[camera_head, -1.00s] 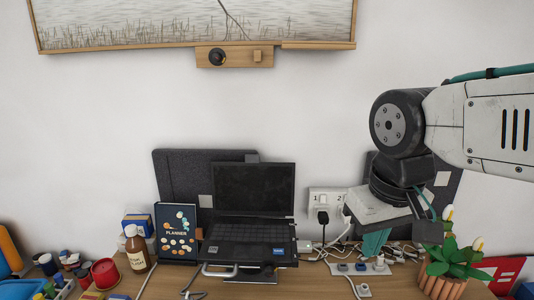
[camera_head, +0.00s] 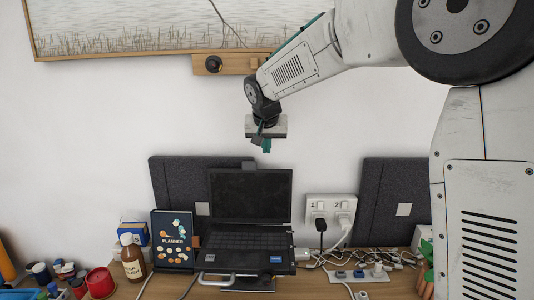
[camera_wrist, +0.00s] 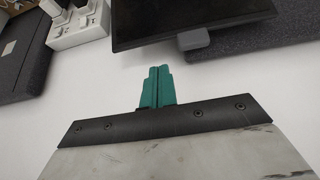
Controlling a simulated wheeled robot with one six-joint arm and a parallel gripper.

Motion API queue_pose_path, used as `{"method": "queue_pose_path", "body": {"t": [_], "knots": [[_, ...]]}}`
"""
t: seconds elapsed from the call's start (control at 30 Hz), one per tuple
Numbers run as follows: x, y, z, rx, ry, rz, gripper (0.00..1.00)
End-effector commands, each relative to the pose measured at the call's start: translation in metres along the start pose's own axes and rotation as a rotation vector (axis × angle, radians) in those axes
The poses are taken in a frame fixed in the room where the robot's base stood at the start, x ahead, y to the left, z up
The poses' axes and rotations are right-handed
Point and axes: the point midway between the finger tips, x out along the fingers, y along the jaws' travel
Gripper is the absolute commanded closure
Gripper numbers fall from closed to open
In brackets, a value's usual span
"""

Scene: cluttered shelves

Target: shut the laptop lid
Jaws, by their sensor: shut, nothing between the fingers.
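The black laptop (camera_head: 247,240) stands open on a stand on the desk, its lid (camera_head: 249,196) raised nearly upright with a dark screen. My gripper (camera_head: 266,146) is above and behind the lid's top edge, near the wall, with its green fingers pointing down. The fingers are shut and empty. In the wrist view my gripper (camera_wrist: 157,82) shows its closed green fingers, and the laptop lid (camera_wrist: 170,18) lies beyond them, apart from the fingertips.
A planner (camera_head: 172,240) and a brown bottle (camera_head: 132,258) stand left of the laptop. A socket block (camera_head: 331,209) with plugs and tangled cables is to the right. Dark grey panels (camera_head: 176,183) lean on the wall behind. A wooden rail (camera_head: 231,64) is above.

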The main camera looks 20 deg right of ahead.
Motion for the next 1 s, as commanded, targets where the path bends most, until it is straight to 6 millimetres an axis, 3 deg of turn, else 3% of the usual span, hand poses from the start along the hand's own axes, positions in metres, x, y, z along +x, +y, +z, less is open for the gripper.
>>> {"method": "queue_pose_path", "body": {"t": [0.2,0.4,0.6,1.0], "knots": [[0.042,0.001,0.002,-0.001,-0.004,0.002,1.0],[0.072,0.001,0.002,-0.002,-0.003,0.002,1.0],[0.084,0.001,0.001,-0.002,-0.002,0.0,1.0],[0.085,0.002,0.001,0.0,0.002,0.001,1.0]]}}
